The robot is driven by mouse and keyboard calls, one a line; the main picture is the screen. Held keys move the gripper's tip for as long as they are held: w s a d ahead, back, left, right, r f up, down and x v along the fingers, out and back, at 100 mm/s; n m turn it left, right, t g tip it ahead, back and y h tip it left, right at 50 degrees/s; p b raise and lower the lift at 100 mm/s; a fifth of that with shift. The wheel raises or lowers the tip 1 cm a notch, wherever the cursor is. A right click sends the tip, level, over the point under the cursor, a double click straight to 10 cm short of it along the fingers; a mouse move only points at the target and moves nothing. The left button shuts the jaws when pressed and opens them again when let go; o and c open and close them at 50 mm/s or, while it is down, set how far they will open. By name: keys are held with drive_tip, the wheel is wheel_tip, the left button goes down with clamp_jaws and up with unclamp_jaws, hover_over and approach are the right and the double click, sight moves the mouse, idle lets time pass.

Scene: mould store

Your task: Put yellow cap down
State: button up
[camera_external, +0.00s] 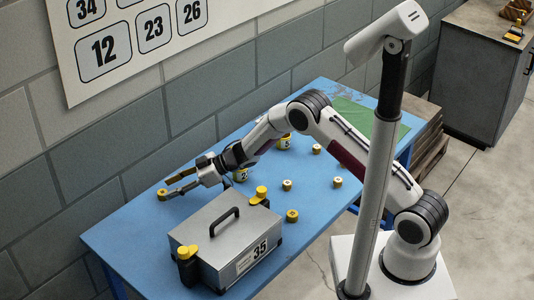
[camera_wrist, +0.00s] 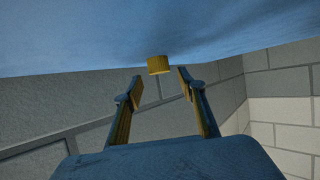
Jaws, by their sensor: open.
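The yellow cap (camera_external: 162,194) is a short ribbed cylinder on the blue table near its wall-side edge, at the far left of the small parts. In the wrist view the yellow cap (camera_wrist: 158,64) sits against the blue table surface, just past the fingertips and between their lines. My gripper (camera_external: 170,187) is low over the table with its fingers pointing at the cap. In the wrist view my gripper (camera_wrist: 160,76) has its two fingers apart, with nothing clamped between them. Whether a fingertip touches the cap cannot be told.
A grey metal case (camera_external: 222,225) marked 35, with a black handle and yellow-topped items by it, stands in front of my gripper. Several small yellow pieces stand on the blue table (camera_external: 140,232) to the right. A green mat (camera_external: 366,122) lies at the far end. The block wall runs behind.

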drive_tip(key=shift+v, duration=4.65)
